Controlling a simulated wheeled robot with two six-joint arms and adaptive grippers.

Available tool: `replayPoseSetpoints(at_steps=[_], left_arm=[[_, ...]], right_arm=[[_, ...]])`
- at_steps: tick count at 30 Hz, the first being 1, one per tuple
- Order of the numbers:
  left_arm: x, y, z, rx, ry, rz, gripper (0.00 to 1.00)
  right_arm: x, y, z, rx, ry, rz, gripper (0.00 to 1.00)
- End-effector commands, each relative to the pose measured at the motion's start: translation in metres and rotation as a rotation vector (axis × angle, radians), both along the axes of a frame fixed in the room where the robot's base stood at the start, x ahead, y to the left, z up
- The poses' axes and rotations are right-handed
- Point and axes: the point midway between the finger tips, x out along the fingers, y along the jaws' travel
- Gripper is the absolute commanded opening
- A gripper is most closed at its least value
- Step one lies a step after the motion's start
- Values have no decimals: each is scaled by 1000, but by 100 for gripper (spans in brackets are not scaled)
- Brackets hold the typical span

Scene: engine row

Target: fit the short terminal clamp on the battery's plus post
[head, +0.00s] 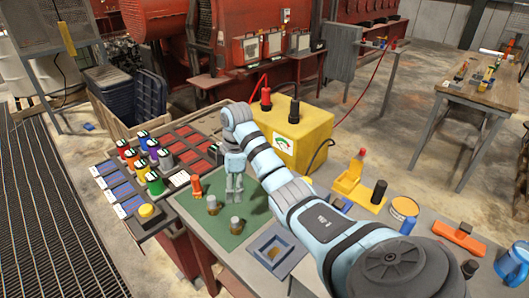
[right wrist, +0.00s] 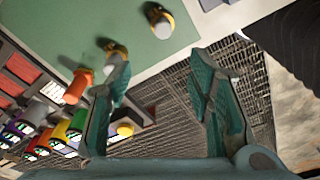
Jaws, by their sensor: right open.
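A yellow box (head: 308,130), which looks like the battery, stands behind the green mat. A red-topped piece (head: 266,97) and a black-topped piece (head: 294,110) stand upright on it; I cannot tell which parts are posts or clamps. My right gripper (head: 233,196) is open, pointing down over the green mat; its fingers also show apart and empty in the right wrist view (right wrist: 160,80). An orange piece (head: 197,187) and two brass-and-grey pieces (head: 212,206) (head: 237,225) stand on the mat beside it. The short clamp cannot be told for sure. My left gripper is out of view.
The green mat (head: 200,222) has free room around its pieces. Several coloured cylinders (head: 153,183) stand at the left. A blue-grey square tray (head: 270,247) lies in front. A yellow holder (head: 355,188) and an orange-lidded can (head: 403,212) stand at the right.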

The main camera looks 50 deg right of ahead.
Motion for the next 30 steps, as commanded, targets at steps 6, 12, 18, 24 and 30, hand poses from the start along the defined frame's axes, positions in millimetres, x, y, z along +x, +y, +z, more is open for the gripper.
replayPoseSetpoints(at_steps=[6, 12, 18, 24, 30], left_arm=[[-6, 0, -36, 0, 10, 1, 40], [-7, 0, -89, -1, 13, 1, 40], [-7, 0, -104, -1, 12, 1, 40], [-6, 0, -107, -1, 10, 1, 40], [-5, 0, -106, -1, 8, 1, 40]], right_arm=[[2, 4, -36, 2, -1, 3, 47], [4, 7, -88, 1, 0, -1, 47], [3, 7, -106, 0, 0, -3, 47], [-1, 8, -139, 1, 2, -3, 47], [0, 8, -145, 0, -1, -3, 47]])
